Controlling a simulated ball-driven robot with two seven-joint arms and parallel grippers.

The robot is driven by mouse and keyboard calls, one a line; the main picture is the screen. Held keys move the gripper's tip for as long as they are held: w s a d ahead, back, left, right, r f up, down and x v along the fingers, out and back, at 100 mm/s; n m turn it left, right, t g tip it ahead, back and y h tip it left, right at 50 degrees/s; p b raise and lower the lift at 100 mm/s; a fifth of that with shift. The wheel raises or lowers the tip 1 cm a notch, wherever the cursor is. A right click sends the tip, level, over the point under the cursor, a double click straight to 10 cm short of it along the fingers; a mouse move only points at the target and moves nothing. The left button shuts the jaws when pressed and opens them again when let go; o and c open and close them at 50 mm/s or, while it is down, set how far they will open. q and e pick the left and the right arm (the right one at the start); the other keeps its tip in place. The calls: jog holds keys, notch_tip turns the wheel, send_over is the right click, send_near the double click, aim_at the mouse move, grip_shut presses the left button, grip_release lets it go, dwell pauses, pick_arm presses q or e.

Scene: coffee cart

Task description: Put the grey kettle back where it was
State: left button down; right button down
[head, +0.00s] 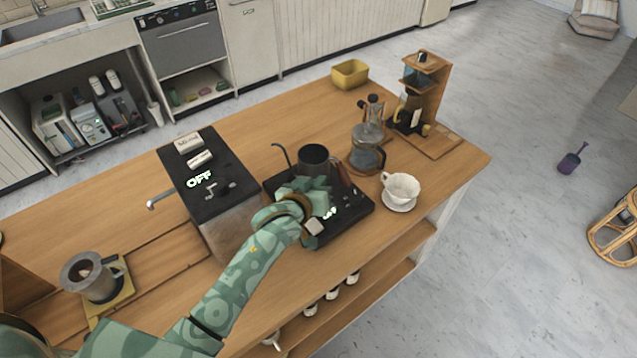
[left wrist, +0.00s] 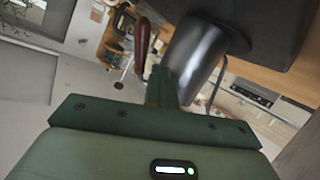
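The grey kettle (head: 313,157) has a thin gooseneck spout (head: 281,154) on the left and a reddish-brown handle (head: 342,176) on the right. My left gripper (head: 314,192) is at its near side and hides its lower part in the head view. In the left wrist view the kettle's shiny body (left wrist: 198,62) and handle (left wrist: 142,42) are right at my fingers (left wrist: 163,88). The fingers are close together and look shut on the kettle near its handle. My right gripper is not in view.
A black-topped box (head: 205,185) marked OFF stands to the left. A glass press (head: 367,150) and a white cup (head: 401,187) on a saucer stand to the right. A wooden stand (head: 428,95) is at the far right. The wood behind the kettle is clear.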

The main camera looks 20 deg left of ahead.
pick_arm(q)
jog(key=shift+f, duration=0.5)
pick_arm(e)
jog(key=shift+d+f, duration=0.15)
jog(key=shift+d, duration=0.15)
pick_arm(q)
jog(key=c, duration=1.3)
grip_release()
jog(key=shift+f, duration=0.1)
pick_arm(e)
jog(key=shift+s+d, duration=0.1)
